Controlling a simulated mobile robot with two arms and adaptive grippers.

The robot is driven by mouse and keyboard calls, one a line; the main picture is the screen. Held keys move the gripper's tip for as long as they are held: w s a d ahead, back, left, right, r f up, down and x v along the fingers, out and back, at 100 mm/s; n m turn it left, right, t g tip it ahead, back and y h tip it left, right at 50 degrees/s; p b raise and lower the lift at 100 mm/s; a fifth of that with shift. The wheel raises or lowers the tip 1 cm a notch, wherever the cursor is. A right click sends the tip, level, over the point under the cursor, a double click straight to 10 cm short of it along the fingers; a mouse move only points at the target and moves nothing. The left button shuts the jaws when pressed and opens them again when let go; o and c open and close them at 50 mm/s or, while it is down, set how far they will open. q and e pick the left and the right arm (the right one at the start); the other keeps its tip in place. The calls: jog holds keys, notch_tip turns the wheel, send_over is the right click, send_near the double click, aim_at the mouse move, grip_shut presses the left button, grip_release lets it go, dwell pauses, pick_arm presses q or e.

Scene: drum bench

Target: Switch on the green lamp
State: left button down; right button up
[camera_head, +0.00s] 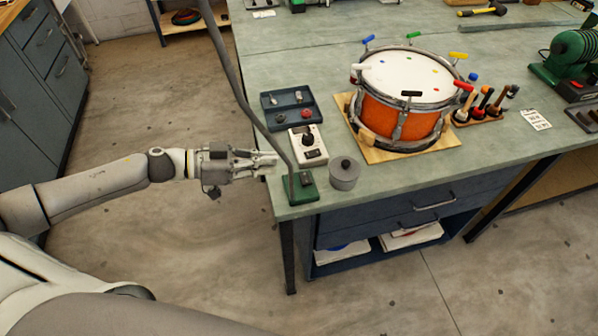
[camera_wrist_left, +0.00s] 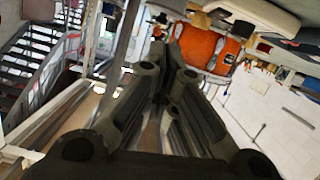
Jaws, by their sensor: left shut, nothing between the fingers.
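The green lamp base (camera_head: 301,188) stands at the near left corner of the bench. A grey curved lamp arm (camera_head: 243,95) rises from it and runs up out of the picture, so the lamp head is hidden. A dark patch, perhaps its switch, shows on top of the base. My left gripper (camera_head: 272,163) is shut and empty, at the bench's left edge just left of the lamp base and arm. In the left wrist view its fingers (camera_wrist_left: 165,50) are together. I cannot tell whether it touches the lamp. My right gripper is not in view.
A white meter with a black knob (camera_head: 309,145) and a grey lidded tin (camera_head: 344,173) stand close to the lamp base. A blue tray (camera_head: 290,104) lies behind. An orange drum (camera_head: 405,95) stands to the right on a wooden board. Floor left of the bench is clear.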

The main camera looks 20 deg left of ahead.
pick_arm(q)
jog(key=p, duration=0.2)
send_over(305, 179)
jog(key=s+a, duration=0.1)
jog(key=shift+s+f, duration=0.1)
jog(key=shift+f, duration=0.65)
notch_tip(305, 179, down, 3)
jog(key=shift+s, duration=0.15)
jog(key=shift+s+f, duration=0.1)
jog(key=shift+f, duration=0.55)
